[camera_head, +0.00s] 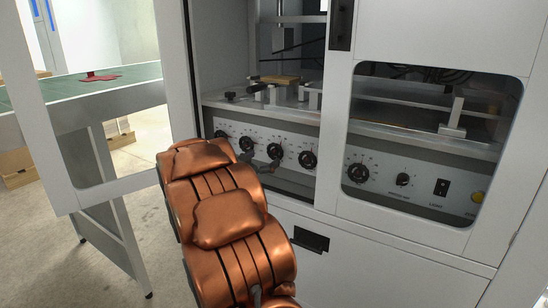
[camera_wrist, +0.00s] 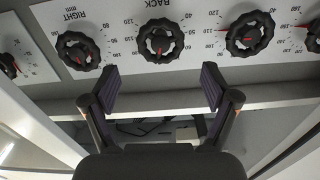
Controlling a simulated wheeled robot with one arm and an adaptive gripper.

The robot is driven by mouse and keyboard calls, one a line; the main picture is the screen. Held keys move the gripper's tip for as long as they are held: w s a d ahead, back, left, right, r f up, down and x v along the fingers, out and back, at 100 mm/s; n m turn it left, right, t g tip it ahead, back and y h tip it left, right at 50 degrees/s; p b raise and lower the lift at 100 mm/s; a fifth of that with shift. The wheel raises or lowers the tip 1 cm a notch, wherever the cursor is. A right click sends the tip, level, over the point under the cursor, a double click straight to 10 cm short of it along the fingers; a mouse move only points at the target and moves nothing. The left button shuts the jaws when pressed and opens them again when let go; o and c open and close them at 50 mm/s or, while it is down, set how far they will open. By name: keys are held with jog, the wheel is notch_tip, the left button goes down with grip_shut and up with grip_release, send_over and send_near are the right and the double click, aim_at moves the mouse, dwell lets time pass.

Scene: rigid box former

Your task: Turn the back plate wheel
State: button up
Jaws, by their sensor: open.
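The back plate wheel (camera_wrist: 160,31) is a black, knobbly ring on a white panel in the wrist view, with a dial scale and the upside-down word BACK beside it. A red pointer shows at its centre. My gripper (camera_wrist: 160,88) is open and empty. Its two fingers stand apart, one to each side of the wheel and short of it, not touching it. In the head view the gripper's dark fingers (camera_head: 262,166) are near the row of wheels, partly hidden by my copper-coloured arm. I cannot tell there which wheel is the back one.
A similar wheel marked RIGHT (camera_wrist: 78,50) is to the left in the wrist view, and another wheel (camera_wrist: 250,33) is to the right. A ledge runs below the panel. The machine's door frame (camera_head: 335,120) borders the opening; an open door (camera_head: 180,110) stands left.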

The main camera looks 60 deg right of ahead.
aim_at(274, 152)
jog(key=shift+w+d+b, duration=0.15)
jog(key=shift+d+b, duration=0.9)
jog(key=shift+d, duration=2.35)
jog(key=shift+c, duration=0.4)
jog(key=c, duration=1.1)
